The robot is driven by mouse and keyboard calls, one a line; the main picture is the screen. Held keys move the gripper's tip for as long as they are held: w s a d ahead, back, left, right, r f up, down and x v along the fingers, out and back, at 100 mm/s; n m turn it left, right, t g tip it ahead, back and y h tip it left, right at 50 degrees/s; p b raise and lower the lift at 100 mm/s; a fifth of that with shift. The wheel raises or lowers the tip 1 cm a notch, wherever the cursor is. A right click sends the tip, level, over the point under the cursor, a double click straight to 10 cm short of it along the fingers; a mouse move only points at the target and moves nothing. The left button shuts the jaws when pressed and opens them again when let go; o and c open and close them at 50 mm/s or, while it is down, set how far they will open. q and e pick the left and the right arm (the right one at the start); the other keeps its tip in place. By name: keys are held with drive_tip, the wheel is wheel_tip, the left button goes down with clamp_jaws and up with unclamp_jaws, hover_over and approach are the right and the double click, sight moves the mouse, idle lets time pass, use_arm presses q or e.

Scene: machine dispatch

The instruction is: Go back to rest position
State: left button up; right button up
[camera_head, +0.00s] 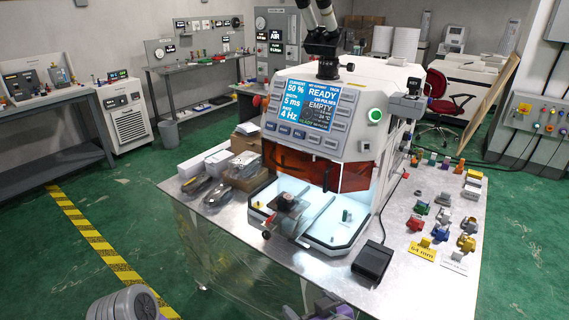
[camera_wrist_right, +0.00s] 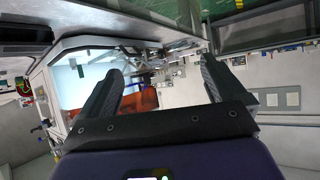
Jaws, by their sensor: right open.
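My right gripper (camera_head: 322,304) shows only in part at the bottom edge of the head view, in front of the steel table's near edge. In the right wrist view my right gripper (camera_wrist_right: 160,70) has its two dark fingers wide apart with nothing held between them. The white machine lies beyond the fingers there, apart from them. My left gripper is not in the head view. A grey ribbed part of my own body shows at the bottom left.
The machine (camera_head: 345,150) stands on the steel table (camera_head: 415,285), its screen reading READY and EMPTY. A black pedal (camera_head: 373,262) and several small coloured parts lie to its right. Boxes (camera_head: 243,167) stand to its left. Green floor (camera_head: 60,270) is clear at left.

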drive_tip(key=s+d+f+m+g+h+p, duration=0.1)
drive_tip(key=s+d+f+m+g, duration=0.15)
drive_tip(key=f, duration=0.75)
drive_tip(key=s+d+f+m+g+h+p, duration=0.1)
drive_tip(key=s+d+f+g, duration=0.15)
drive_tip(key=f, duration=0.75)
drive_tip(key=s+a+f+m+g+y, duration=0.1)
drive_tip(key=s+f+m+g, duration=0.3)
drive_tip(key=s+f, duration=0.6)
wheel_tip(320, 180, down, 2)
drive_tip(key=shift+f+g, duration=0.1)
drive_tip(key=shift+g, duration=0.4)
